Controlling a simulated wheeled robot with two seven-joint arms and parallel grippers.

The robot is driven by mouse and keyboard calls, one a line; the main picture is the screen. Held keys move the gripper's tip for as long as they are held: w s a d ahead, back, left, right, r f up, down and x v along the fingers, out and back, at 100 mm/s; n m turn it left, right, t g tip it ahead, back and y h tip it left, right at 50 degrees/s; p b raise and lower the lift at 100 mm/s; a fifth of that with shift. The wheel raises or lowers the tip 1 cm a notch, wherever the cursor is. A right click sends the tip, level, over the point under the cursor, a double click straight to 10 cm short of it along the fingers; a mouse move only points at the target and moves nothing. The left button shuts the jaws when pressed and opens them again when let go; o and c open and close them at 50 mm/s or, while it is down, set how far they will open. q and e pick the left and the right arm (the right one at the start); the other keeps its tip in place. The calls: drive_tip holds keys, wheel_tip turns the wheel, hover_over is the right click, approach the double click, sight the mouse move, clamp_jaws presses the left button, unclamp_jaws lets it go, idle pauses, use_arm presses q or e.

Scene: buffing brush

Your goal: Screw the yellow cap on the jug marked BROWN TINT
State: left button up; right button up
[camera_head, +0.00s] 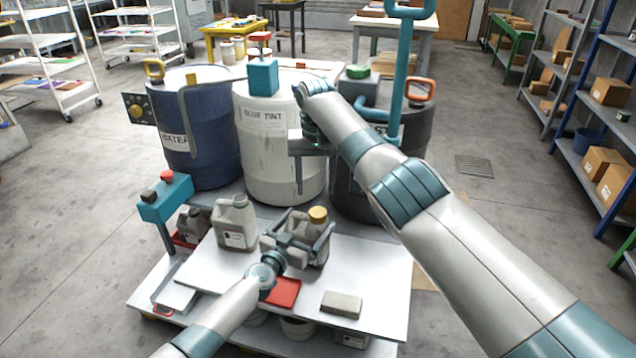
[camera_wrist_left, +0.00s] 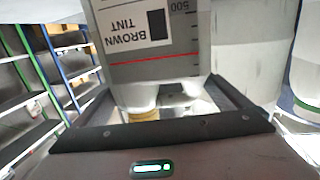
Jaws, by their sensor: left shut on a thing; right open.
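The grey jug marked BROWN TINT (camera_wrist_left: 150,45) fills the top of the left wrist view, its label upside down there. In the head view the jug (camera_head: 319,250) stands at the back of the white table. The yellow cap (camera_head: 318,214) sits at the top of its neck; it also shows in the left wrist view (camera_wrist_left: 145,114). I cannot tell how tightly it is seated. My left gripper (camera_head: 300,238) is shut on the jug, one finger on each side. My right gripper (camera_head: 312,168) is open and empty, in front of the white drum, above the jug.
A second grey jug (camera_head: 235,226) stands to the left. A red tray (camera_head: 284,292) and a tan block (camera_head: 341,304) lie nearer the front. Blue (camera_head: 205,120), white (camera_head: 265,160) and dark (camera_head: 415,130) drums stand behind. The table's right side is clear.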

sight(318, 212)
drive_tip(key=n, duration=0.5)
drive_tip(key=shift+d+r, duration=0.15)
drive_tip(key=shift+r, duration=0.15)
drive_tip(key=n, duration=0.4)
drive_tip(key=shift+s+d+n, duration=0.15)
drive_tip(key=shift+s+n, duration=0.2)
drive_tip(key=shift+n, duration=0.05)
drive_tip(key=shift+f, duration=0.1)
drive_tip(key=shift+f, duration=3.9)
drive_tip(key=c, duration=1.1)
